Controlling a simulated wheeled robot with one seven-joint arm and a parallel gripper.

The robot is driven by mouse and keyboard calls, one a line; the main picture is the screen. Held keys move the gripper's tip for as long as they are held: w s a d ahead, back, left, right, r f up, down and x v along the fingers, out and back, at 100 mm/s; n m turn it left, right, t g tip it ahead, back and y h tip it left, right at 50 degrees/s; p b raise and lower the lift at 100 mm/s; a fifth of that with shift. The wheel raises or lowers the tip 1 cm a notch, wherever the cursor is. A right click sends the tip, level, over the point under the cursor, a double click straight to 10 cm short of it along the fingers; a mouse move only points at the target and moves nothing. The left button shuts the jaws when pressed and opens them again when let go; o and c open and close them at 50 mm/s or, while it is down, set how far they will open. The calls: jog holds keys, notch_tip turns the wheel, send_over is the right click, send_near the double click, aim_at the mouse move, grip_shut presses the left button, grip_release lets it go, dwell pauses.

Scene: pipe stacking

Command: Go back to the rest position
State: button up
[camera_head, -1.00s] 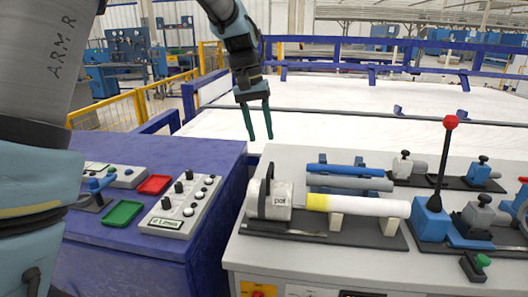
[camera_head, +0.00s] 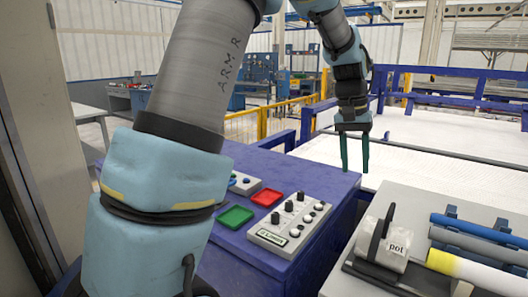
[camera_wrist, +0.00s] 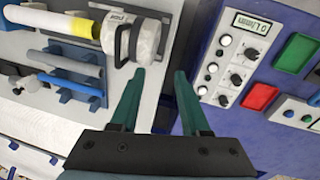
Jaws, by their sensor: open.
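My gripper (camera_head: 355,152) hangs open and empty above the gap between the purple cabinet (camera_head: 262,262) and the grey pipe bench (camera_head: 345,268). In the wrist view my gripper (camera_wrist: 158,95) has its two green fingers apart with nothing between them. In the wrist view the pot (camera_wrist: 145,40) and the white pipe (camera_wrist: 65,25) are at the upper left, apart from the fingers.
A control box (camera_head: 290,222) with knobs, a red tray (camera_head: 267,198) and a green tray (camera_head: 235,216) are on the purple cabinet. Blue and grey pipes (camera_head: 480,228) lie on the bench. A blue rail and white surface (camera_head: 430,135) are behind.

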jog(key=a+f+n+t, duration=0.1)
jog(key=a+f+n, duration=0.3)
jog(key=a, duration=1.5)
jog(key=s+a+f, duration=0.2)
jog(key=s+a, duration=0.1)
jog(key=a, duration=0.3)
jog(key=s+a+f+n+t+y, duration=0.1)
jog(key=s+a+f, duration=0.2)
jog(key=a, duration=0.4)
jog(key=shift+s+f, duration=0.35)
jog(key=shift+s, duration=0.35)
